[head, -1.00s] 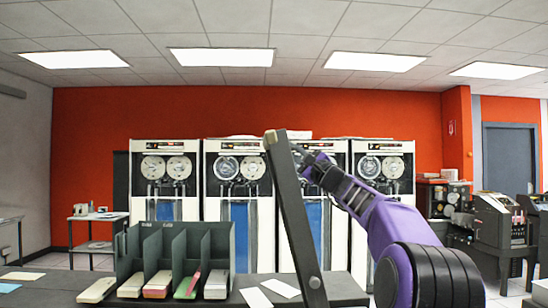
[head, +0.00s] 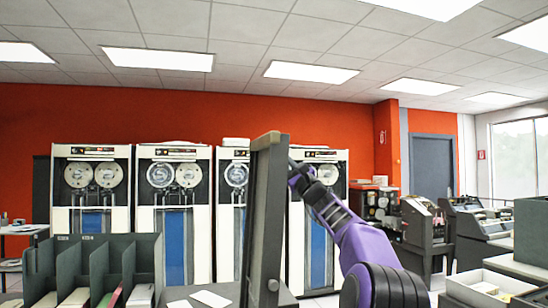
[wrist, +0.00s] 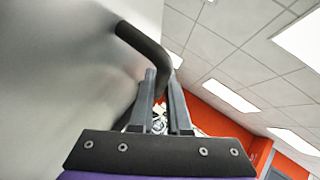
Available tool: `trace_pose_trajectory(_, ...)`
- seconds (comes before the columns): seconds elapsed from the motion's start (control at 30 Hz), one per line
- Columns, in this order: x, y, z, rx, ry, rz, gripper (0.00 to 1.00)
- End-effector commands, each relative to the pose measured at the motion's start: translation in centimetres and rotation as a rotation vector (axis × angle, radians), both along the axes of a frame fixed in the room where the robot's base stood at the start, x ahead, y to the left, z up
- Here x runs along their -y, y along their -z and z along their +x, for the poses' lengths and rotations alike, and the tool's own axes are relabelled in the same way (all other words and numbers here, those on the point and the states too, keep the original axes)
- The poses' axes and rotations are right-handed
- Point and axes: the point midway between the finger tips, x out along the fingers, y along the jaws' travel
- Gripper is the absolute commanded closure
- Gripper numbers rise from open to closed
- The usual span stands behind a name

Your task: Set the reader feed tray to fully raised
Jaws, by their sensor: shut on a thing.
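The reader feed tray (head: 264,215) is the dark grey panel standing steeply upright in the middle of the head view, seen almost edge-on. A dark bent handle (wrist: 143,42) stands out from the broad grey tray face (wrist: 60,70) in the wrist view. My gripper (wrist: 160,75) is shut on this handle, with its two fingers close together at the bar. In the head view my gripper (head: 294,170) is at the tray's right side near the top, partly hidden behind the panel.
A dark green card rack (head: 92,268) with several slots stands at lower left. White cards (head: 210,298) lie beside it. A pale open box (head: 480,290) is at lower right. Tape cabinets (head: 174,225) line the red wall behind. Air above the tray is clear.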

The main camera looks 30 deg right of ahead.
Motion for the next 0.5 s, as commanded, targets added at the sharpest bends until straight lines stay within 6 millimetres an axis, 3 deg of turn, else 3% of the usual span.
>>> trace_pose_trajectory(0.27, -0.04, 0.01, 0.01, 0.000, -0.001, -0.001, 1.00)
trace_pose_trajectory(0.3, -0.04, 0.02, 0.02, 0.000, -0.001, -0.001, 0.78)
trace_pose_trajectory(0.33, -0.05, 0.02, 0.02, 0.000, -0.001, -0.001, 0.73)
trace_pose_trajectory(0.5, -0.06, 0.02, 0.03, 0.000, -0.001, -0.001, 0.73)
